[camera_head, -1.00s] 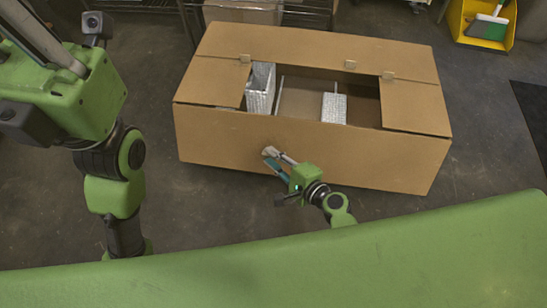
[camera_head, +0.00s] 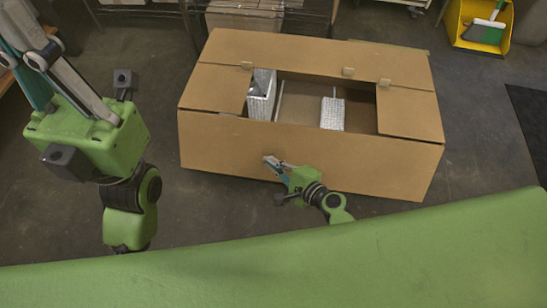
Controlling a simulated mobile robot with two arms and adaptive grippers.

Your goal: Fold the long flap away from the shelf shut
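A large brown cardboard box (camera_head: 300,165) stands on the floor in the middle of the view. The short flaps at left (camera_head: 215,88) and right (camera_head: 408,112) lie folded inward. The top is open between them. The near long flap does not stand out from the box's near side; I cannot tell its edge. My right gripper (camera_head: 273,165) is low in front of that near side; its finger gap is unclear. My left gripper (camera_head: 28,55) is at upper left, away from the box, tips cut off.
Two silvery-white packs (camera_head: 261,95) (camera_head: 333,113) stand inside the box. A wire shelf (camera_head: 305,20) stands behind it. A yellow dustpan or bin with a brush (camera_head: 480,25) is at upper right. A dark mat (camera_head: 530,125) lies at right. Floor right of the box is clear.

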